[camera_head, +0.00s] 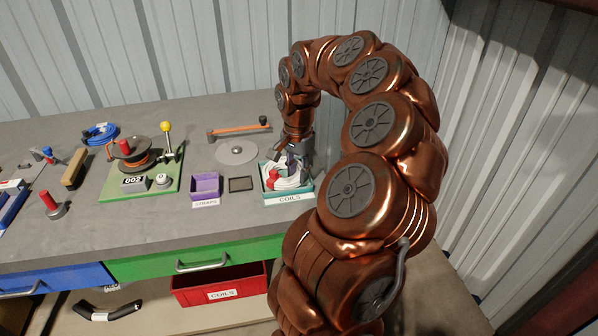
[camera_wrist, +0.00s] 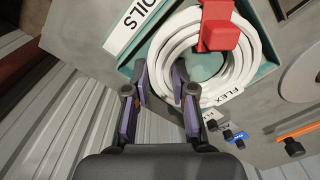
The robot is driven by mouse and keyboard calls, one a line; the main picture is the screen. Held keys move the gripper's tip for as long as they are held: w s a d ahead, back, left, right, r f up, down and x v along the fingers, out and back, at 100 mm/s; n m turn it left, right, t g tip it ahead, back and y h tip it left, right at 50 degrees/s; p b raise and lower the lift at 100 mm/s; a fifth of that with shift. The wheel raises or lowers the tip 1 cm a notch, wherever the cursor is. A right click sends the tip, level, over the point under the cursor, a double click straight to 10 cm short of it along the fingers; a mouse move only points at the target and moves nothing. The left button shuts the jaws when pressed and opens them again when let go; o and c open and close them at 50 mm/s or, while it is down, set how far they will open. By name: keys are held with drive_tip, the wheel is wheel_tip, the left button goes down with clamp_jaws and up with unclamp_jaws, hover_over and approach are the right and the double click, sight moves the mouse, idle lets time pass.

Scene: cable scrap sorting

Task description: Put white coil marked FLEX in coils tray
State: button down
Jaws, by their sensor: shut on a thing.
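The white coil (camera_wrist: 242,68) with a FLEX tag (camera_wrist: 226,97) lies inside the teal coils tray (camera_wrist: 268,24). A red clip or plug (camera_wrist: 218,30) sits on the coil. In the head view the coil (camera_head: 289,181) shows white and red in the tray (camera_head: 290,199), whose front label reads COILS. My gripper (camera_wrist: 166,92) reaches into the tray at the coil's near side, its fingers on either side of the coil's strands, shut on the coil. In the head view my gripper (camera_head: 297,160) is partly hidden by its own wrist.
A purple STRAPS tray (camera_head: 205,186) and a small dark square tray (camera_head: 241,184) stand left of the coils tray. A grey disc (camera_head: 237,152) lies behind them. A red COILS bin (camera_head: 220,284) sits on the shelf below.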

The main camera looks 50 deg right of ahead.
idle(0.4)
drive_tip(key=c, duration=0.9)
unclamp_jaws()
drive_tip(key=shift+r, duration=0.1)
drive_tip(key=shift+r+p, duration=0.45)
drive_tip(key=shift+r, duration=2.9)
